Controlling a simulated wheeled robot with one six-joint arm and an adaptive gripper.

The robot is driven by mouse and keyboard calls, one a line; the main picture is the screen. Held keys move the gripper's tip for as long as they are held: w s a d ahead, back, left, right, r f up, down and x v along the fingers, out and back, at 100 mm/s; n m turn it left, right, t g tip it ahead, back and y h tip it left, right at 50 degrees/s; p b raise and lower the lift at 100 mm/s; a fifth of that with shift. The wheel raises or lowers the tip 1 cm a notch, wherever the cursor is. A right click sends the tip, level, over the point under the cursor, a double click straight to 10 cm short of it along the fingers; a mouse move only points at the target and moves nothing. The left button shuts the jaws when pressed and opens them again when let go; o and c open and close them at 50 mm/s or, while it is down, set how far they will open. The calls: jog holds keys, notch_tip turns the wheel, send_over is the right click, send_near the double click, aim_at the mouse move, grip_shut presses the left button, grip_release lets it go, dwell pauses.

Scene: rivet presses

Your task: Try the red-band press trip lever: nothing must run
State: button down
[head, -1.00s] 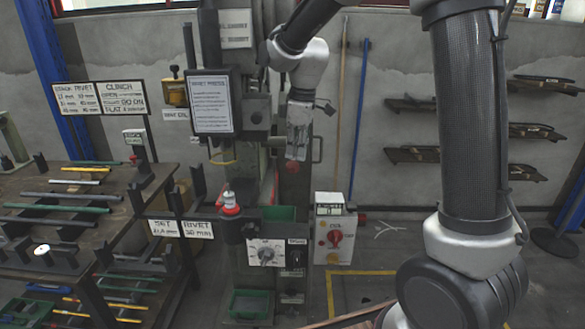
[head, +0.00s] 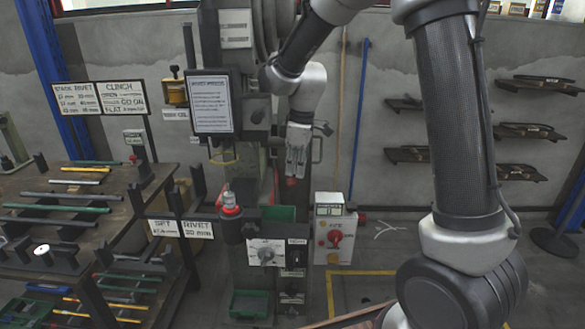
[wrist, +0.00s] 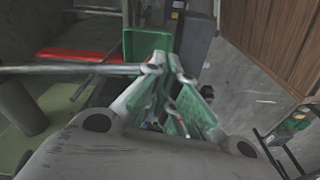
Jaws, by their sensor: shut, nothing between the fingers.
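The press (head: 240,185) stands in the middle of the head view, a tall grey-green column with a notice board on its front. My gripper (head: 295,172) hangs in front of its right side, fingers down and shut, with nothing seen between them. In the wrist view the shut fingertips (wrist: 172,62) have green pads. A grey rod (wrist: 75,69) runs from the left edge up to the left finger there; I cannot tell whether they touch, or whether it is the trip lever. A red strip (wrist: 90,56) lies beyond it. No lever knob shows in the head view now.
A control panel with a grey rotary switch (head: 266,252) sits low on the press. A box with a red knob (head: 335,238) stands to its right. A green bin (head: 250,304) is below. A rack of rods (head: 70,210) is at left. Floor at right is partly clear.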

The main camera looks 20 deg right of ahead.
jog(key=shift+f, duration=0.5)
jog(key=shift+s, duration=0.1)
jog(key=d, duration=0.1)
jog(key=s+d+r, duration=0.1)
jog(key=shift+s+d, duration=0.2)
jog(key=shift+d, duration=0.1)
notch_tip(320, 180, up, 12)
jog(key=d, duration=0.1)
jog(key=shift+s, duration=0.3)
jog(key=shift+d, duration=0.1)
